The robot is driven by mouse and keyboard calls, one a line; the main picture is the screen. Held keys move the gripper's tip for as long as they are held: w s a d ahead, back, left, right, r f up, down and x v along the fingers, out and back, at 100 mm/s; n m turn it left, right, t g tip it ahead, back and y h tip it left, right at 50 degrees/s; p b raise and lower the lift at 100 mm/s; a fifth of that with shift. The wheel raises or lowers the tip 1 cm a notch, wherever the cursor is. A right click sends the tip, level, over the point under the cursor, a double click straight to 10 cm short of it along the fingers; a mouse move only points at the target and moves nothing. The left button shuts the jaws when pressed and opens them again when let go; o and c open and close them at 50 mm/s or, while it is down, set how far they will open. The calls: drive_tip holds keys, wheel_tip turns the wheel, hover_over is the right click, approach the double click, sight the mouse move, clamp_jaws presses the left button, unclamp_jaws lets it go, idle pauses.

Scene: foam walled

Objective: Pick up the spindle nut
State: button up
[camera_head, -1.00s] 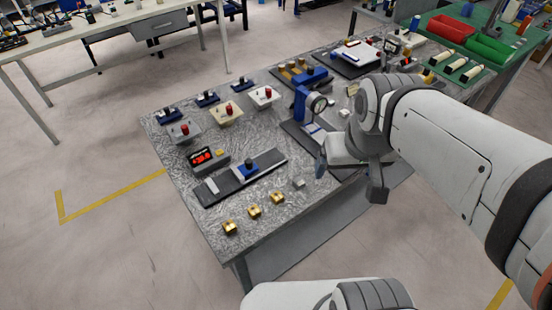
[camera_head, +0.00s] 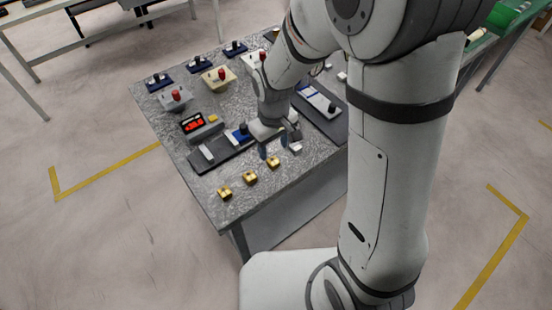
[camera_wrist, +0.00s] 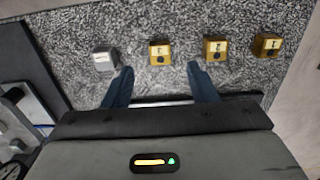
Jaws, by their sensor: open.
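Three small brass blocks with a dark hole and a pale label stand in a row near the table edge; I cannot tell for sure which is the spindle nut. In the wrist view they are the left brass block (camera_wrist: 160,52), the middle one (camera_wrist: 215,48) and the right one (camera_wrist: 266,45). A grey block (camera_wrist: 105,59) ends the row at left. My gripper (camera_wrist: 160,67) is open and empty, its fingertips either side of the left brass block's line in the picture, apart from it. In the head view my gripper (camera_head: 274,148) hangs just above that block (camera_head: 273,162).
A dark rail with a blue carriage (camera_head: 239,135) lies close behind my gripper. A red-digit display (camera_head: 193,123) and boxes with red knobs (camera_head: 175,98) stand farther back. A dark plate with a lever (camera_head: 322,104) lies to the right. The table's front edge runs close beside the brass blocks.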

sight(273, 160)
drive_tip(key=shift+w+a+f+p, duration=0.15)
drive_tip(key=shift+f+p, duration=0.15)
drive_tip(key=shift+f, duration=1.35)
drive_tip(key=shift+w+d+f+p, duration=0.1)
drive_tip(key=shift+f+p, duration=0.15)
drive_tip(key=shift+f, duration=1.4)
drive_tip(key=shift+c, duration=0.4)
drive_tip(key=c, duration=1.1)
drive_tip(key=shift+o, duration=0.2)
drive_tip(key=shift+r, duration=0.15)
